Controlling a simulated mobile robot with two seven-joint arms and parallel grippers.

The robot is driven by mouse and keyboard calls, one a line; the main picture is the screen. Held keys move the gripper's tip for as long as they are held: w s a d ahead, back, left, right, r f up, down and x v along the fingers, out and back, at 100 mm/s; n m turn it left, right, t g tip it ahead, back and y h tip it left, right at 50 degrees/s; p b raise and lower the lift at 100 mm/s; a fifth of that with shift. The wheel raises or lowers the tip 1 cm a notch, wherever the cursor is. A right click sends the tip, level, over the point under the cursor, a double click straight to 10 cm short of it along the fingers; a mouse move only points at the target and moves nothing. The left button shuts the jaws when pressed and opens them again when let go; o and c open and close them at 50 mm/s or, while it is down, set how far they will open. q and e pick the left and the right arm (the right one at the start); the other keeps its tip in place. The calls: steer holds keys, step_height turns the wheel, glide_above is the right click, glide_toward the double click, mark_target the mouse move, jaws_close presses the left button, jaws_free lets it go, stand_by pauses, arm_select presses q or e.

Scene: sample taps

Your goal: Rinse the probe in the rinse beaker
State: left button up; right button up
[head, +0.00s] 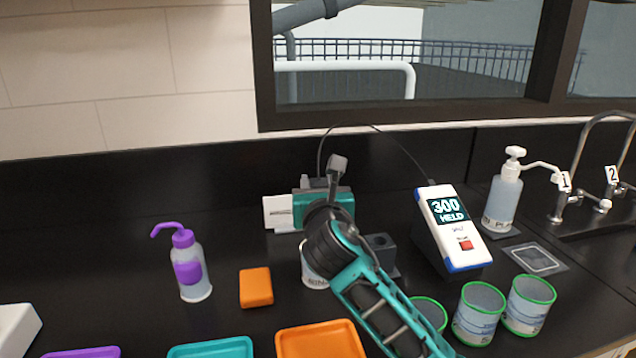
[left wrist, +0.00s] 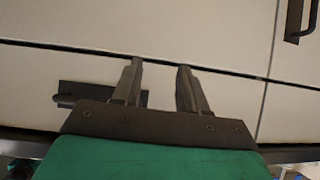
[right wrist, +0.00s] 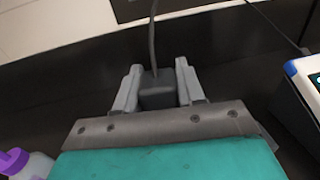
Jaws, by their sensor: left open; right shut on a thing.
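My right gripper (right wrist: 158,78) is shut on the probe (right wrist: 157,95), a dark grey block with a cable rising from its top. In the head view the gripper's teal body (head: 325,202) hides most of the probe. It is above the rinse beaker (head: 314,284), a white-labelled cup partly covered by my right arm. Whether the probe's tip is inside the beaker is hidden. The meter (head: 452,230) reads 300 HELD, and the cable runs to it. My left gripper (left wrist: 160,78) is open and empty, facing pale cabinet fronts.
A dark block holder (head: 381,243) stands right of the beaker. Green-rimmed cups (head: 479,314) are at front right. A purple-topped wash bottle (head: 188,268), an orange block (head: 256,287) and coloured trays (head: 319,340) are left and front. A pump bottle (head: 503,195) stands near the taps (head: 582,200).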

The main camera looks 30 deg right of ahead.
step_height(320, 180, down, 6)
steer(key=b, duration=0.2)
stand_by(0.8)
steer(key=shift+w+p, duration=0.35)
steer(key=shift+w, duration=0.05)
stand_by(0.5)
steer(key=shift+s+a, duration=0.15)
steer(key=shift+s+a+p, duration=0.15)
steer(key=shift+a+p, duration=0.1)
steer(key=shift+p, duration=0.2)
steer(key=shift+s, duration=0.1)
steer(key=shift+s+d+p, duration=0.3)
steer(key=shift+s+p, duration=0.1)
steer(key=shift+p, duration=0.2)
steer(key=shift+w+d+p, duration=0.1)
steer(key=shift+w+p, duration=0.25)
steer(key=shift+w, duration=0.05)
steer(key=shift+r, duration=0.1)
